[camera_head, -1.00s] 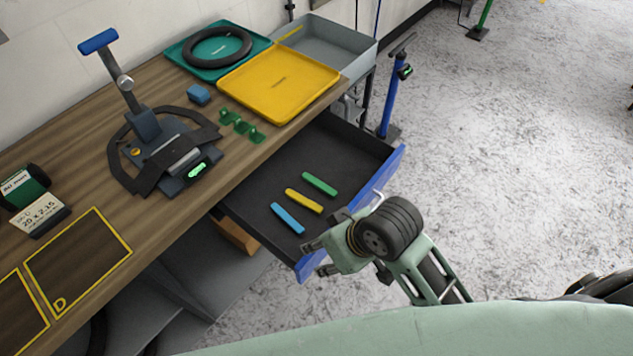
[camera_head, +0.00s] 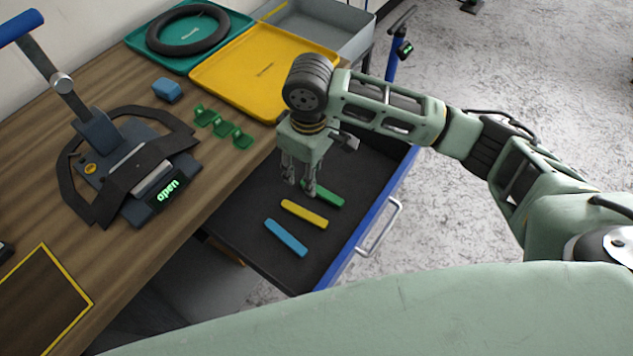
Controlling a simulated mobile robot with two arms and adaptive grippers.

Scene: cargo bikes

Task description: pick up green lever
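The green lever (camera_head: 327,196) lies in the open dark drawer (camera_head: 345,226), beside a yellow lever (camera_head: 304,214) and a blue lever (camera_head: 286,238). My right gripper (camera_head: 299,187) points down over the drawer, at the left end of the green lever. Its two fingers are apart with nothing seen between them. The near finger covers part of the green lever's left end; I cannot tell whether they touch. My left gripper is not in view.
The drawer's blue front with a metal handle (camera_head: 380,228) faces right. The wooden bench beside it holds a black clamp device (camera_head: 125,170), green clips (camera_head: 222,128), a blue block (camera_head: 167,90), a yellow tray (camera_head: 235,75) and a teal tray (camera_head: 150,42).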

